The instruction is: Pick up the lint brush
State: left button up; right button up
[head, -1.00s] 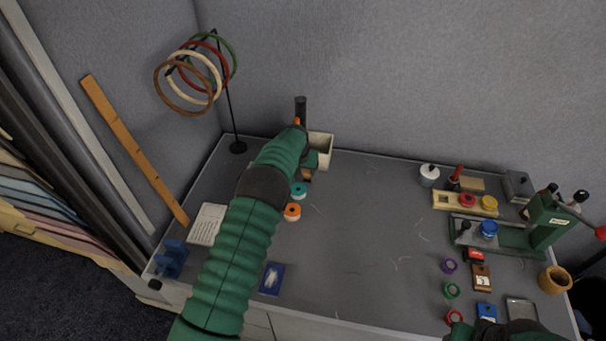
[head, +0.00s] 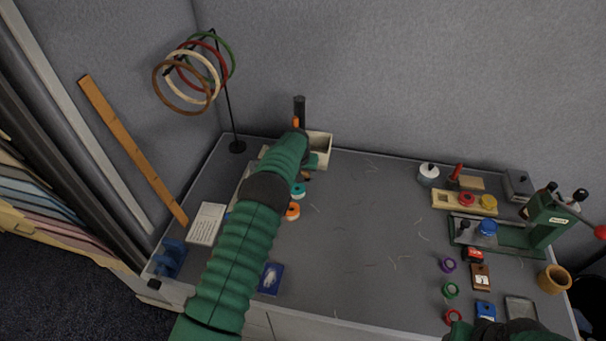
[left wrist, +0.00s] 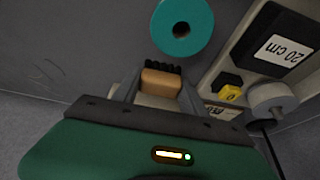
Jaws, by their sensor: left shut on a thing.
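The lint brush (left wrist: 161,82) shows in the left wrist view as a small tan wooden block with a row of black bristles along its far edge. My left gripper (left wrist: 160,92) has a finger on either side of it and is shut on it. In the head view my left gripper (head: 309,168) is at the back left of the table, in front of a cream bin, mostly hidden by my own arm. The brush is largely hidden there. Part of my right arm shows at the lower right edge; its gripper does not show.
A teal spool (left wrist: 182,27) lies close to the brush, with an orange spool (head: 292,211) nearby. The cream bin (head: 322,147) stands behind. A ring stand (head: 237,147) is at back left. The table middle is clear except for threads. Several small items and a green press (head: 545,218) fill the right.

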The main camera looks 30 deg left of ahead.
pick_arm(q)
jog(key=shift+r, duration=0.15)
jog(key=shift+r, duration=0.35)
notch_tip(320, 180, up, 3)
jog(key=shift+f+b, duration=0.15)
jog(key=shift+b, duration=0.2)
jog(key=s+d, duration=0.2)
jog(key=s, duration=0.2)
jog(key=s+d+r+b, duration=0.1)
jog(key=s+d, duration=0.2)
jog(key=s, duration=0.2)
jog(key=s+d, duration=0.3)
jog(key=s, duration=0.2)
jog(key=shift+r, duration=0.2)
jog(key=o, duration=0.8)
jog(key=c, duration=0.6)
jog(key=shift+s, duration=0.1)
